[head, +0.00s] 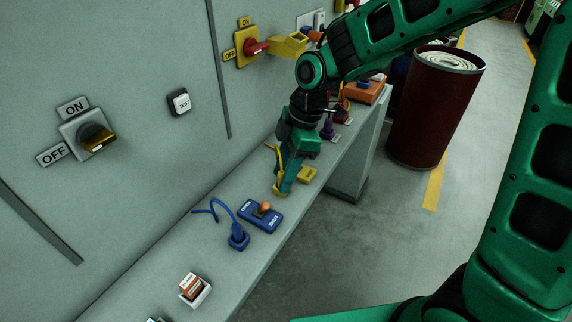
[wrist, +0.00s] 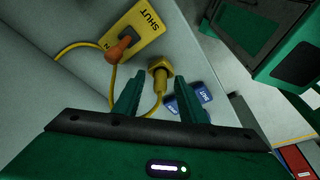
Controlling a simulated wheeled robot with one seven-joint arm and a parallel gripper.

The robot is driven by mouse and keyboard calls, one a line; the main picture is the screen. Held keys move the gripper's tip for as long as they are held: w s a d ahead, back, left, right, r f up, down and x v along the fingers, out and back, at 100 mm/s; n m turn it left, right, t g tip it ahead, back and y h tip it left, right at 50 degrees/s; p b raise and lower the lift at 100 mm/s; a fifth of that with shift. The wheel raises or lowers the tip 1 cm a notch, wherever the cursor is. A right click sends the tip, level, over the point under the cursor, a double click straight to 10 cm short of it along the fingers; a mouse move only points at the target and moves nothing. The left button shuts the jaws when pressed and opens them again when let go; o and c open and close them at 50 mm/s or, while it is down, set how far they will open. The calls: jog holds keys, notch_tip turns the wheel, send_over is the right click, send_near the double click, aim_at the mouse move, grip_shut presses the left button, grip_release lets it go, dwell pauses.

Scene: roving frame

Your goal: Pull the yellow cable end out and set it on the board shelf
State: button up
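The yellow cable end (wrist: 159,68) is a plug in the wrist view, seated in or on a yellow hex-shaped base; the seam between them is unclear. Its yellow cable (wrist: 78,46) loops to the left and also passes between my fingers. My gripper (wrist: 158,90) is open, with one finger on each side of the cable, and the plug lies just beyond the fingertips. In the head view my gripper (head: 282,183) points down over the board shelf (head: 180,258), mostly hiding the plug; a little yellow shows at its tip.
A yellow SHUT plate with an orange lever (wrist: 123,40) stands close to the plug. Nearer on the shelf are a blue lever plate (head: 261,216), a blue plug (head: 238,238) with its cable and a small white box (head: 195,291). Bare shelf lies between these.

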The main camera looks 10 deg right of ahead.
jog(key=shift+c, duration=0.7)
grip_shut()
jog(key=shift+r, duration=2.25)
